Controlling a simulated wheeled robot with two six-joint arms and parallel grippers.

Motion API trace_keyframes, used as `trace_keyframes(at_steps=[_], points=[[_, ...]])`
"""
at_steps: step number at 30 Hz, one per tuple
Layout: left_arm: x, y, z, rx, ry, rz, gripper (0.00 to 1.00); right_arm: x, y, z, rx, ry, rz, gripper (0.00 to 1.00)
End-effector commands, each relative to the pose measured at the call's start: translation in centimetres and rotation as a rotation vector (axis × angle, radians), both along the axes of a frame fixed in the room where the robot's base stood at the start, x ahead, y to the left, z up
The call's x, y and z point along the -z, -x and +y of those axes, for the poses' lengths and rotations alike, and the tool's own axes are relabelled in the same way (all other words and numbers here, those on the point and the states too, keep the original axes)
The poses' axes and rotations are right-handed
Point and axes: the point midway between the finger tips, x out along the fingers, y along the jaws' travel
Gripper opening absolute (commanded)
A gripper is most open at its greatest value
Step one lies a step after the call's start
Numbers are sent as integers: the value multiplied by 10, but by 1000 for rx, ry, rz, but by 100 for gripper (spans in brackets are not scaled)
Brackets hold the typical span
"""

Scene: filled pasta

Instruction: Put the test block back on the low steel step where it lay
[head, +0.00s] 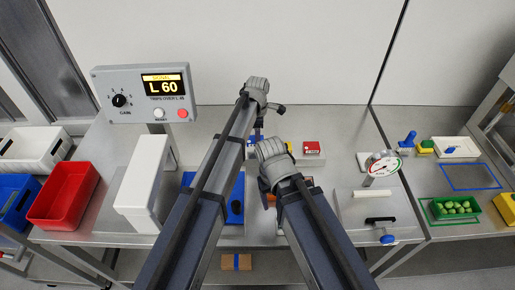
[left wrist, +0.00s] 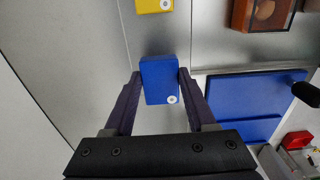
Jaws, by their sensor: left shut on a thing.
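The blue block (left wrist: 159,78) has a white dot near one corner and sits between the fingers of my left gripper (left wrist: 160,74) in the left wrist view. The fingers are shut on its two sides. The steel under the block shows in the left wrist view, but I cannot tell the low step or any gap below the block. My right arm's wrist shows in the head view; its gripper is hidden.
A yellow block (left wrist: 154,5) lies just beyond the blue one. A blue panel (left wrist: 240,105) with a dark knob lies to the right.

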Motion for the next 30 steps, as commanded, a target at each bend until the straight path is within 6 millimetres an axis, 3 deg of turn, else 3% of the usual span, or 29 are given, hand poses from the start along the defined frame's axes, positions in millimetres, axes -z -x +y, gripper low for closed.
trace_keyframes(at_steps=[5,13,26,27,30], points=[[6,0,0,0,0,0,0,6,0,0,0,0,0,69],[37,0,0,0,0,0,0,37,0,0,1,0,0,69],[40,0,0,0,0,0,0,40,0,0,1,0,0,69],[40,0,0,0,0,0,58,40,0,0,1,0,0,69],[39,0,0,0,0,0,69,39,0,0,1,0,0,69]])
